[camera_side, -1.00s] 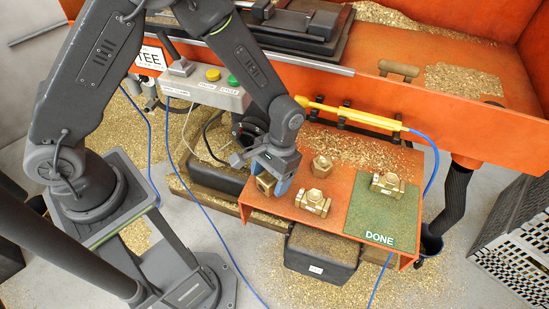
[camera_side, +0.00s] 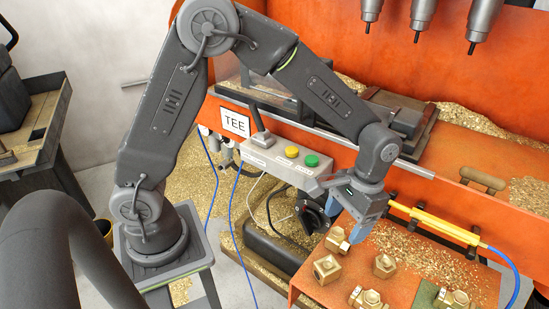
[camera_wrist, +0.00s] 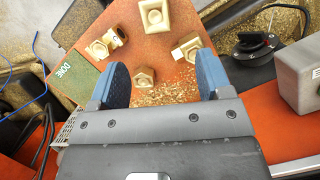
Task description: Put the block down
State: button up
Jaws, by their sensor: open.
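My gripper (camera_side: 347,222) is open above the back left part of the orange table (camera_side: 420,247). It also shows in the wrist view (camera_wrist: 163,75), with its two blue fingers apart. A brass block (camera_side: 337,240) is close by the fingertips; contact cannot be told. It appears to be the block (camera_wrist: 187,47) beyond the right finger in the wrist view. Another brass block (camera_side: 327,269) lies nearer the table's left edge. A third brass block (camera_side: 384,266) stands to the right; in the wrist view a hex-topped block (camera_wrist: 143,78) shows between the fingers.
More brass pieces sit at the front (camera_side: 368,298) and by the green DONE mat (camera_wrist: 75,75). Brass chips cover part of the table. A control box (camera_side: 283,156) with buttons and a yellow cylinder (camera_side: 432,221) stand behind and beside the gripper.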

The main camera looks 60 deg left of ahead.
jog(key=s+a+r+t, duration=0.8)
jog(key=s+a+r, duration=0.3)
jog(key=s+r, duration=0.3)
jog(key=shift+s+a+r, duration=0.2)
jog(key=shift+a+r, duration=0.2)
jog(key=shift+r, duration=0.25)
jog(key=shift+o, duration=1)
